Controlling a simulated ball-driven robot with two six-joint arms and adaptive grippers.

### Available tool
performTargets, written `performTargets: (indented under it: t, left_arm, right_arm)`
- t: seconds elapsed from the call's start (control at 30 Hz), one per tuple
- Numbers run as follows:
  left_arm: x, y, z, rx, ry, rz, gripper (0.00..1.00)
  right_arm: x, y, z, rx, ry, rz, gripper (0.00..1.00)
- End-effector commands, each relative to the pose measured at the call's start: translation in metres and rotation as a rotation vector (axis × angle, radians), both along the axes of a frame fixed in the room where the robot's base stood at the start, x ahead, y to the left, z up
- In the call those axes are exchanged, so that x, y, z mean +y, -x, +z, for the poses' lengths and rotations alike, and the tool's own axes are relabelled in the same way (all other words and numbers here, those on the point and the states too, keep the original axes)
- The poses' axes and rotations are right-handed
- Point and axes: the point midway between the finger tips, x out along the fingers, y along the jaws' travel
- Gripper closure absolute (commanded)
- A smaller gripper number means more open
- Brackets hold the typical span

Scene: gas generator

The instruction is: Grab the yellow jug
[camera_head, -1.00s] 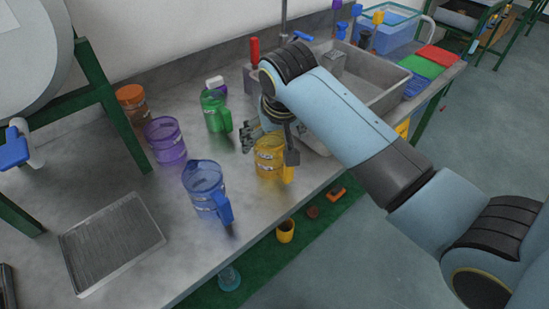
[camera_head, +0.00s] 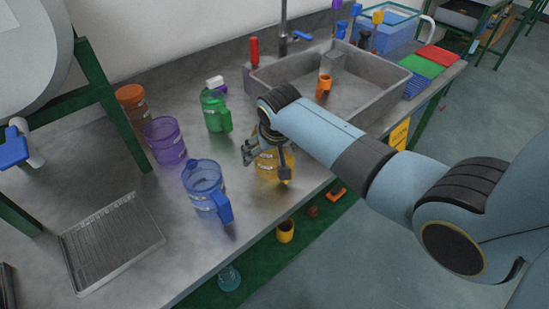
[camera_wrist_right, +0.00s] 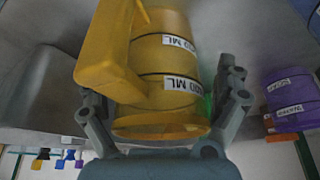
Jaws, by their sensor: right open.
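The yellow jug (camera_head: 272,168) stands on the metal counter near its front edge, partly hidden behind my right gripper (camera_head: 264,156). In the right wrist view the yellow jug (camera_wrist_right: 168,75) fills the middle, with its handle to the left and labels on its side. The fingers of my right gripper (camera_wrist_right: 165,103) are open, one on each side of the jug. A gap shows on the right; on the left a finger lies close to the handle, and I cannot tell if it touches. My left gripper is not in view.
A blue jug (camera_head: 207,190), a purple jug (camera_head: 165,142) and a green jug (camera_head: 215,110) stand to the left of the yellow one. A metal sink (camera_head: 375,88) lies behind my right arm. A drain tray (camera_head: 111,240) sits at the lower left.

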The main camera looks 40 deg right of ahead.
Motion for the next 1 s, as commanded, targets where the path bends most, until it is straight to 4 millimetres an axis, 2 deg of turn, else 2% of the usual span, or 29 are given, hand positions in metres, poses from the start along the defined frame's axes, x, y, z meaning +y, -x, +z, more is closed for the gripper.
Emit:
performTargets:
  t: [0.07, 0.43, 1.0]
  left_arm:
    - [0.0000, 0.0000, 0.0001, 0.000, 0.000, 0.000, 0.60]
    - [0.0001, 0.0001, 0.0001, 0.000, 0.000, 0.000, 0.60]
    - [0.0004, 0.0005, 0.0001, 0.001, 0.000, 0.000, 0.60]
  right_arm:
    - [-0.0001, 0.0003, 0.0000, 0.000, 0.000, 0.000, 0.05]
    - [-0.0001, 0.0004, 0.0002, 0.000, 0.000, 0.001, 0.54]
    - [0.0000, -0.0001, 0.0036, -0.001, 0.000, 0.000, 0.56]
